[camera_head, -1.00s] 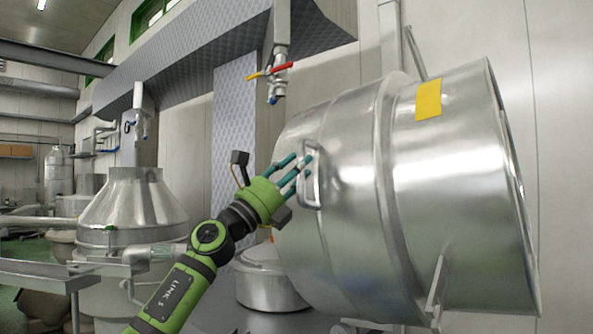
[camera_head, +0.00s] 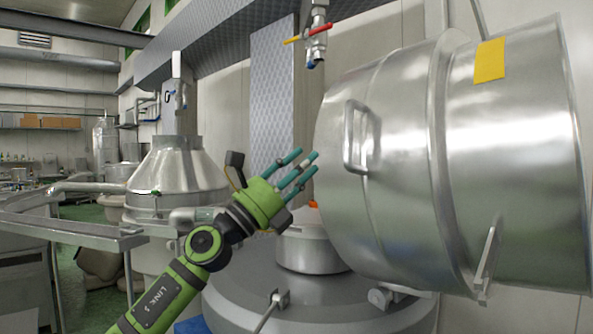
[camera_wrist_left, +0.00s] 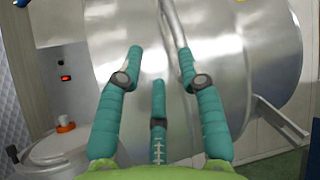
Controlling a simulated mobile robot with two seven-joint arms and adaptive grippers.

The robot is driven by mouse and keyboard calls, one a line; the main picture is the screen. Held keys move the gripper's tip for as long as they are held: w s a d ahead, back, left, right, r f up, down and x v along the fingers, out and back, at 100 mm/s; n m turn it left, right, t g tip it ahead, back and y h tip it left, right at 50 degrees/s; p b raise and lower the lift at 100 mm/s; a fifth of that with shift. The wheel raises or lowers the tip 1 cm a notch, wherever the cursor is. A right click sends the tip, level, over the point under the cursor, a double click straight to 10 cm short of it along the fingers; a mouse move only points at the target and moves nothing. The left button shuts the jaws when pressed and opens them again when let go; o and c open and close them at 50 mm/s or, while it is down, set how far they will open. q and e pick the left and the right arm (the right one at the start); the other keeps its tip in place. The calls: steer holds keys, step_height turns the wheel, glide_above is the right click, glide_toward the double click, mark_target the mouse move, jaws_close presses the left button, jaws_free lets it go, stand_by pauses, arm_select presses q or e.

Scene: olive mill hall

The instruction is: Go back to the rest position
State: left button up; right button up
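My left gripper (camera_head: 303,163) has a green body and teal fingers. It is held up left of and below the metal handle (camera_head: 348,138) on the big steel drum (camera_head: 400,170), apart from it in the head view. In the left wrist view, the gripper (camera_wrist_left: 155,68) has its fingers spread with nothing between them. The handle (camera_wrist_left: 180,40) shows there beyond the fingertips, in front of the drum's shiny wall (camera_wrist_left: 240,50). My right gripper is in neither view.
A steel pot (camera_head: 305,252) with an orange piece on top stands behind my gripper on a round grey platform (camera_head: 340,312). A cone-topped steel vessel (camera_head: 180,175) and metal rails (camera_head: 75,228) stand at left. A valve with red and yellow levers (camera_head: 310,35) hangs above.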

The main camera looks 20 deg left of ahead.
arm_select(q)
steer(key=shift+s+a+f, duration=0.15)
steer(key=shift+s+f, duration=0.25)
steer(key=shift+s, duration=0.1)
